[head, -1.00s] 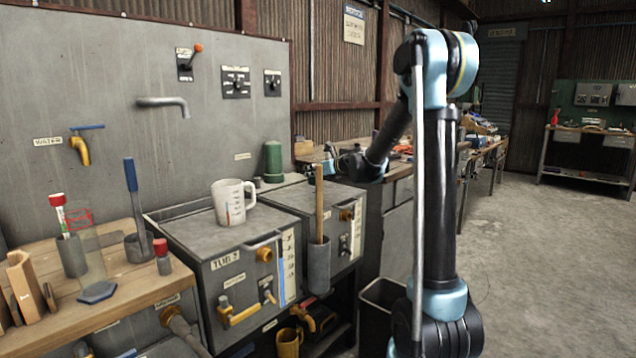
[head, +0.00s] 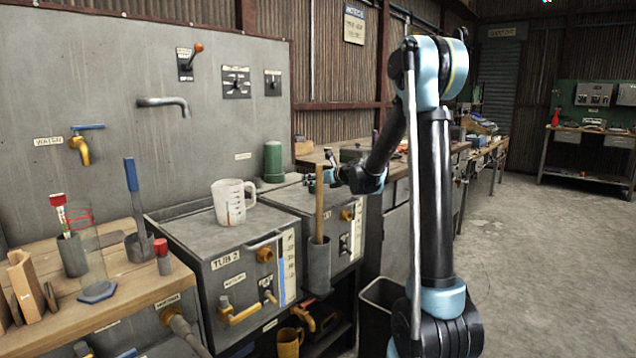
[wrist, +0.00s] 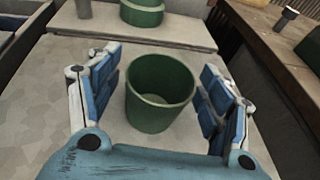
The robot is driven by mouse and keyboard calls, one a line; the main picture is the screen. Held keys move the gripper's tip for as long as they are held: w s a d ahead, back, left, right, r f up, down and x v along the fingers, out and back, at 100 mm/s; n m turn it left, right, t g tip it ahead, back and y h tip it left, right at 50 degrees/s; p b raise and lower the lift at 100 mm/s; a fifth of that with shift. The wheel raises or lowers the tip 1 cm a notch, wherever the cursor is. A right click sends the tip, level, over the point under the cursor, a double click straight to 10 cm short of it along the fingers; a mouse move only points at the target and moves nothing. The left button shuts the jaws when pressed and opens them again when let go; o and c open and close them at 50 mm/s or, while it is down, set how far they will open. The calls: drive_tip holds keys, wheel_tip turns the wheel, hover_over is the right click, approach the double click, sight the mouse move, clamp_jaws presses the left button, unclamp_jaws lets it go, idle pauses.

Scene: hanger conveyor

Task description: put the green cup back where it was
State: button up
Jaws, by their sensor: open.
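The green cup (wrist: 160,92) stands upright and looks empty in the wrist view, on a pale grey flat surface. My gripper (wrist: 169,88) is open, with one blue-padded finger on each side of the cup. Gaps show between the cup wall and both fingers. In the head view my gripper (head: 330,165) is small, over the right tub's lid near the wooden handle. I cannot make out the cup there.
A green cylinder (head: 273,162) stands on the ledge behind the tubs; a green round body (wrist: 142,12) shows beyond the cup. A measuring jug (head: 232,202) stands on the left tub's lid. A wooden handle (head: 319,205) rises in front of the right tub. A workbench (wrist: 285,60) lies right.

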drive_tip(key=shift+r, duration=0.1)
drive_tip(key=v, duration=1.2)
drive_tip(key=s+d+f+n+g+h, duration=0.2)
drive_tip(key=s+d+f+n, duration=0.4)
drive_tip(key=s, duration=0.8)
drive_tip(key=s+d+f+n+g+h, duration=0.3)
drive_tip(key=s+d+f+n, duration=0.4)
drive_tip(key=s+n, duration=0.5)
drive_tip(key=s+d+f+n+g+h, duration=0.3)
drive_tip(key=s+n, duration=0.6)
drive_tip(key=s, duration=0.9)
drive_tip(key=d+f+h, duration=0.2)
drive_tip(key=d+f, duration=0.1)
drive_tip(key=d, duration=0.1)
drive_tip(key=shift+s+d+f+n, duration=0.2)
drive_tip(key=shift+f+n, duration=0.05)
drive_tip(key=shift+n, duration=0.05)
